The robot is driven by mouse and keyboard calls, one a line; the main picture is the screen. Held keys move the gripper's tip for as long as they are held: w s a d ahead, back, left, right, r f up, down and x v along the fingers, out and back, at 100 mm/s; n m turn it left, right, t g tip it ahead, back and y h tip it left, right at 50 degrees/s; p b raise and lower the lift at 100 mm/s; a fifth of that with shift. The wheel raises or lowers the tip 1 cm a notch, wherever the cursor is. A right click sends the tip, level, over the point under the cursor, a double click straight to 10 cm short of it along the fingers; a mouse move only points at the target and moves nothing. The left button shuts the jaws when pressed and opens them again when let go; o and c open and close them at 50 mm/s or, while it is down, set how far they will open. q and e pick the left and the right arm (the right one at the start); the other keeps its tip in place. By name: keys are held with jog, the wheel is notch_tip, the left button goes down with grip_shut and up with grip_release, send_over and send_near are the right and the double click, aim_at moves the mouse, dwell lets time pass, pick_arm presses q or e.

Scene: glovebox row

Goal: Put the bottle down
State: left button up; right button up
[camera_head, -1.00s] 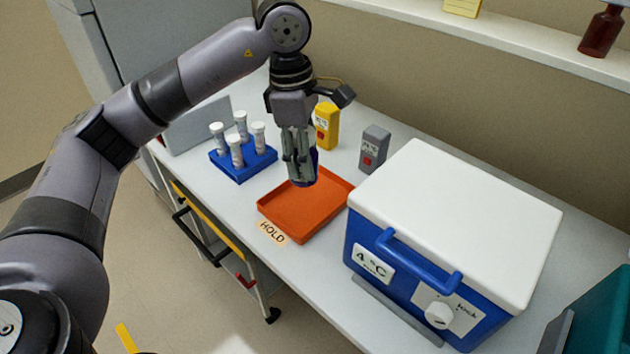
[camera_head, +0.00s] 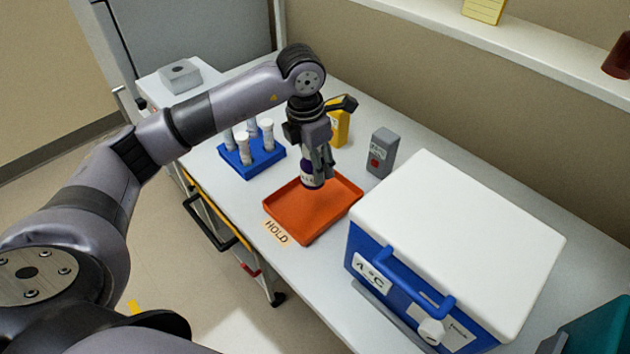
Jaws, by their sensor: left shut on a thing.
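My left gripper (camera_head: 318,160) points down over the orange tray (camera_head: 306,221) and is shut on a bottle (camera_head: 311,178). The bottle is small, with a purple part and a pale label, and is upright or nearly so. The fingers hide much of it. Its base is over the back part of the tray; I cannot tell whether it touches the tray floor. A "HOLD" label (camera_head: 277,233) lies on the bench at the tray's front left edge. My right gripper is not in view.
A blue rack (camera_head: 262,165) with white-capped tubes stands left of the tray. A yellow box (camera_head: 340,122) and a grey box (camera_head: 382,153) stand behind. A blue cooler with a white lid (camera_head: 460,235) is close on the right. A shelf (camera_head: 500,45) runs along the wall.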

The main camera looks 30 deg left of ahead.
pick_arm(q)
notch_tip(320, 180, down, 3)
jog(key=shift+f, duration=0.1)
notch_tip(320, 180, down, 4)
jog(key=shift+r+p, duration=0.25)
jog(key=shift+p, duration=0.4)
jog(key=shift+f, duration=0.45)
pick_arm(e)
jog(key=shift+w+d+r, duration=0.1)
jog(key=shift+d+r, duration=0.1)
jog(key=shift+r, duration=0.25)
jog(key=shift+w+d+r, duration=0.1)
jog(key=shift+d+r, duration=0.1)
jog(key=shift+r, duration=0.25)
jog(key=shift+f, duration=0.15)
pick_arm(q)
jog(key=o, duration=1.3)
jog(key=shift+f, duration=0.1)
jog(key=shift+c, duration=0.2)
